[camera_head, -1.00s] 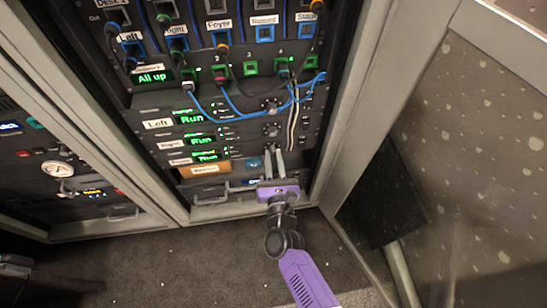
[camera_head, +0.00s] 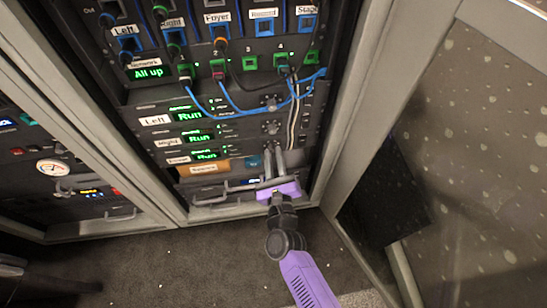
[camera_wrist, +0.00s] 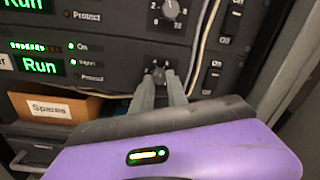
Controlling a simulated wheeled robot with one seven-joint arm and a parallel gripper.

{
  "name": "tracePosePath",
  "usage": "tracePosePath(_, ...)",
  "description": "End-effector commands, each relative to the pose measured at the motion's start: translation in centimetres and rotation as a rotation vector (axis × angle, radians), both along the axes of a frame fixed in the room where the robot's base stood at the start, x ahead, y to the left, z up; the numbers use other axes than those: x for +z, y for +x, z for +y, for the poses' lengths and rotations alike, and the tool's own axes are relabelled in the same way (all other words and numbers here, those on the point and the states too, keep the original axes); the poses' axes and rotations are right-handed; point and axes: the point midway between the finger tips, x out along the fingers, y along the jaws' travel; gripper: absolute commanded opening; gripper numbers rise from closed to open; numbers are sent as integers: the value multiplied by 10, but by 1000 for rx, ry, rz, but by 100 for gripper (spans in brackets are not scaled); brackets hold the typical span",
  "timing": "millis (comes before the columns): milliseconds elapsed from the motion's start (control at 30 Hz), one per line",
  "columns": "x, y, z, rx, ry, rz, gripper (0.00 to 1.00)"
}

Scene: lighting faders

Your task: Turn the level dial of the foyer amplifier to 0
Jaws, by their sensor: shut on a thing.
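The foyer amplifier (camera_head: 234,154) is the lowest of three stacked units with green "Run" displays. Its label is blurred in the head view; in the wrist view its front panel (camera_wrist: 112,58) shows a cropped label ending in "er". Its dark level dial (camera_wrist: 158,70) is at the panel's right side. My gripper (camera_head: 273,149), purple with two grey fingers, reaches up to this dial. In the wrist view my gripper (camera_wrist: 160,77) is shut on the dial, one finger on each side. The fingers hide most of the dial's scale, and I cannot read its setting.
Another amplifier's dial (camera_wrist: 170,10) sits just above, its scale partly visible. Pale cables (camera_wrist: 205,35) hang close to the right of the fingers. An orange box labelled "Spares" (camera_wrist: 75,106) is below left. The rack's right post (camera_head: 338,110) stands close by.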

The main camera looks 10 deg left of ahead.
Motion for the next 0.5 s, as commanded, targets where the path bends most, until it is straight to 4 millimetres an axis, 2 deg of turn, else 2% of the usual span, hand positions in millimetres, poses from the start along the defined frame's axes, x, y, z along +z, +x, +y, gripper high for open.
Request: tracePosePath(500, -1, 0, -2, -1, -474, -136, 0)
